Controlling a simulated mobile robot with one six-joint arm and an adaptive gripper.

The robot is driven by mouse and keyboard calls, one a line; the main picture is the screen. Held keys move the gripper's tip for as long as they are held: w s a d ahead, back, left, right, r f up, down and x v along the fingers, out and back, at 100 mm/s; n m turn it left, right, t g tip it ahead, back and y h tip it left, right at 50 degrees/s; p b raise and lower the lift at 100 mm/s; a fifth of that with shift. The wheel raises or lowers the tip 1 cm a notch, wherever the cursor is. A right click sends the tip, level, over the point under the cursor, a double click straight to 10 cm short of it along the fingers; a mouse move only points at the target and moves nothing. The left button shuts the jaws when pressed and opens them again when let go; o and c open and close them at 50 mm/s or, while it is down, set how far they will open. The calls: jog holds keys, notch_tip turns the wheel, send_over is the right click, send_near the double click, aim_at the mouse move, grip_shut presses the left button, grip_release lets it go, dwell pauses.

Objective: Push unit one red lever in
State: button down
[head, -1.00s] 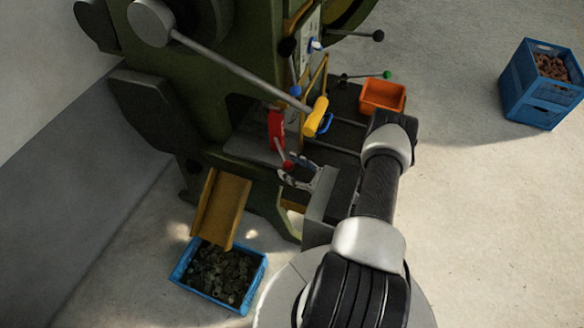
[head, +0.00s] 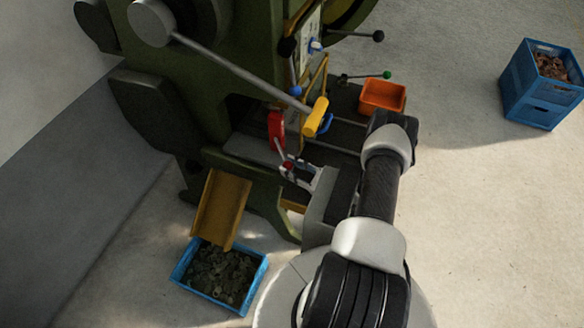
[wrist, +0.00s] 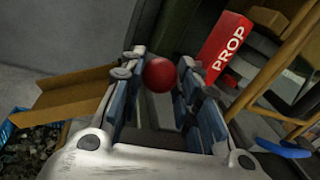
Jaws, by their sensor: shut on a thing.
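The red lever's round knob (wrist: 159,75) sits between my two fingertips in the wrist view. In the head view the red knob (head: 287,166) shows only partly, at the front of the green press, just below a red block marked PROP (head: 276,130). My gripper (head: 290,169) reaches in from the right and is shut on the knob. The PROP block (wrist: 222,48) also shows in the wrist view, right of and beyond the knob. The lever's rod is mostly hidden behind the fingers.
A yellow chute (head: 220,208) slopes to a blue tray (head: 181,274) of dark scraps. An orange bin (head: 382,97) stands on the press table. A blue crate (head: 530,95) is far right.

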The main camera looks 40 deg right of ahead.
jog(key=shift+d, duration=0.1)
jog(key=w+d+b, duration=0.1)
jog(key=d+b, duration=0.1)
jog(key=w+d+b, duration=0.1)
jog(key=d+b, duration=0.1)
jog(key=shift+w+f, duration=0.15)
jog(key=shift+f, duration=0.05)
jog(key=shift+w+d+r, duration=0.15)
jog(key=shift+d+r, duration=0.1)
jog(key=c, duration=1.2)
grip_release()
jog(key=shift+w+d, duration=0.1)
jog(key=v, duration=1.2)
